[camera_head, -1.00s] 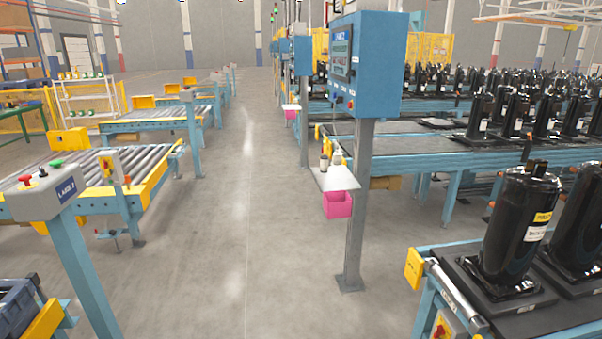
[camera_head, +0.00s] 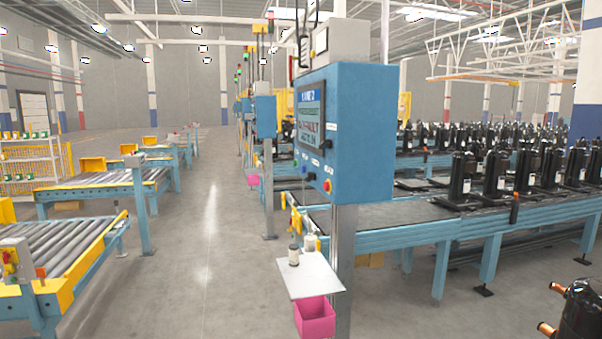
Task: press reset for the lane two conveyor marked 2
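A blue control cabinet (camera_head: 352,135) stands on a grey post right of the middle. Its dark screen (camera_head: 311,116) faces left and shows red text that looks like a fault message, with a blue header that seems to read LANE 2. The other buttons are too small to tell apart. Neither of my grippers is in view.
A white shelf (camera_head: 309,275) with small bottles and a pink bin (camera_head: 314,318) sticks out below the cabinet. A conveyor (camera_head: 400,225) with black compressors lies behind, right. Roller conveyors (camera_head: 50,245) stand left. The grey floor aisle (camera_head: 200,250) between is clear.

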